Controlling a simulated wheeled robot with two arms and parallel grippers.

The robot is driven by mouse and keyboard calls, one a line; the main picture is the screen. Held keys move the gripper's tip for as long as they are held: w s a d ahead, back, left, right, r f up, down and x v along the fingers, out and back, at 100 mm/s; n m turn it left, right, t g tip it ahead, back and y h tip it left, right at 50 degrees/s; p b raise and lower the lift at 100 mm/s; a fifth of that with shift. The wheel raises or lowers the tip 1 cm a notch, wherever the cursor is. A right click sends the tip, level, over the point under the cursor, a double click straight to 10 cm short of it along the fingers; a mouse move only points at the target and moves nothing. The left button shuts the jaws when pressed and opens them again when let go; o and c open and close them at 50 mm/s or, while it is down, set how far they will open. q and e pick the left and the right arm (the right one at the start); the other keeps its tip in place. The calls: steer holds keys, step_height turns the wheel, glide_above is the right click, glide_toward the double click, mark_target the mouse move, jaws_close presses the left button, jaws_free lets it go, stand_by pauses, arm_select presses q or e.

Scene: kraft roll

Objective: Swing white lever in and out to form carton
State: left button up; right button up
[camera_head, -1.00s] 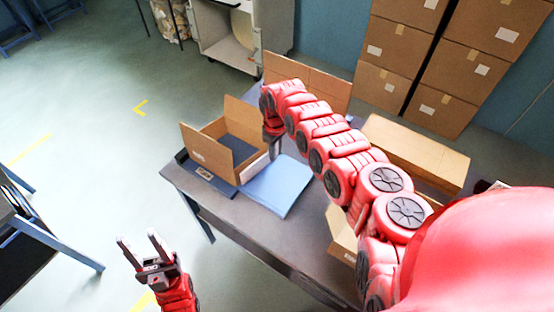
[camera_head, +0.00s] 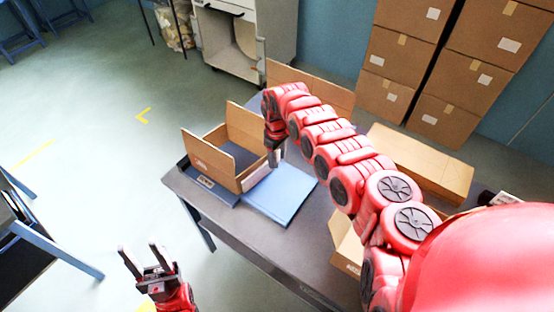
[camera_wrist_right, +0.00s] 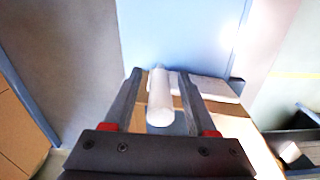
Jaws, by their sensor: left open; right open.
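The white lever (camera_wrist_right: 159,97) shows in the right wrist view as a round white handle between the two dark fingers of my right gripper (camera_wrist_right: 160,84). The fingers are open around it; I cannot tell whether either touches it. In the head view my right gripper (camera_head: 274,153) points down beside the open brown carton (camera_head: 214,160), above the edge of a blue plate (camera_head: 284,196). The lever is not clear there. The carton stands upright with flaps raised. My left gripper (camera_head: 139,250) is open and empty, off the table's front left side.
The carton and plate are on a grey table (camera_head: 243,225). A long brown box (camera_head: 420,160) lies at the table's right, and another box (camera_head: 347,240) is partly hidden by my right arm. Stacked cartons (camera_head: 400,55) stand behind.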

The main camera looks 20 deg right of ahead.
step_height(320, 180, up, 16)
steer(key=b, duration=0.4)
steer(key=shift+s, duration=0.1)
